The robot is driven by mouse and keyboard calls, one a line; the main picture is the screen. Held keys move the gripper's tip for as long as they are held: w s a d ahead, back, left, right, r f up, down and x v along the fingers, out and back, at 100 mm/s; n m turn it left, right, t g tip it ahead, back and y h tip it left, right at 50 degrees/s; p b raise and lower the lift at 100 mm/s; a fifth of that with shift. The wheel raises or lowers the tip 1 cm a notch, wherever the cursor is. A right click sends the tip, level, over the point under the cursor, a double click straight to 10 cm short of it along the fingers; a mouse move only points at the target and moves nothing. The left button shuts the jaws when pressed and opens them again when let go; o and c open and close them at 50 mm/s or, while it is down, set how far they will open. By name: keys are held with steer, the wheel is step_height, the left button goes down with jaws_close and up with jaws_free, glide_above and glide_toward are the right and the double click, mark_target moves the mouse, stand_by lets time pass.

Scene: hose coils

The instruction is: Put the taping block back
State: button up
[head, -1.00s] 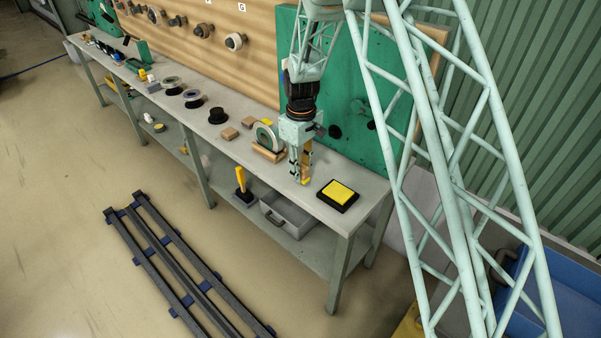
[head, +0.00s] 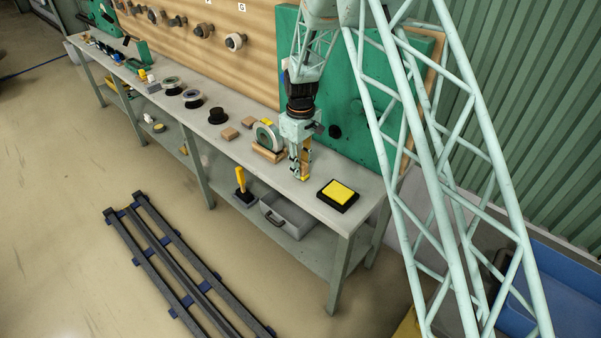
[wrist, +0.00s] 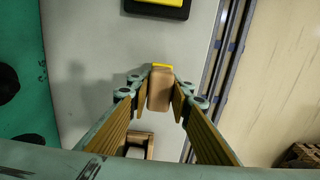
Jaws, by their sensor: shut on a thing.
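The held block is tan with a yellow end and shows between my fingertips in the wrist view (wrist: 160,92). I take it to be the taping block. In the head view my gripper (head: 299,170) points down over the right part of the bench, between a wheel-like reel on a wooden base (head: 268,153) and a black pad with a yellow top (head: 339,195). My gripper is shut on the block, whose yellow end (head: 304,178) is low, close to the bench top. I cannot tell whether it touches the bench.
The grey bench (head: 205,147) holds two loose tan blocks (head: 230,133), a black spool (head: 217,116) and several reels to the left. A green panel (head: 350,110) stands behind my gripper. A grey bin (head: 288,216) sits on the shelf below. The bench front edge is near.

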steer(key=shift+f, duration=0.95)
steer(key=shift+f, duration=0.15)
steer(key=o, duration=1)
step_height(320, 180, up, 11)
steer(key=shift+p, duration=0.45)
steer(key=shift+r, duration=0.65)
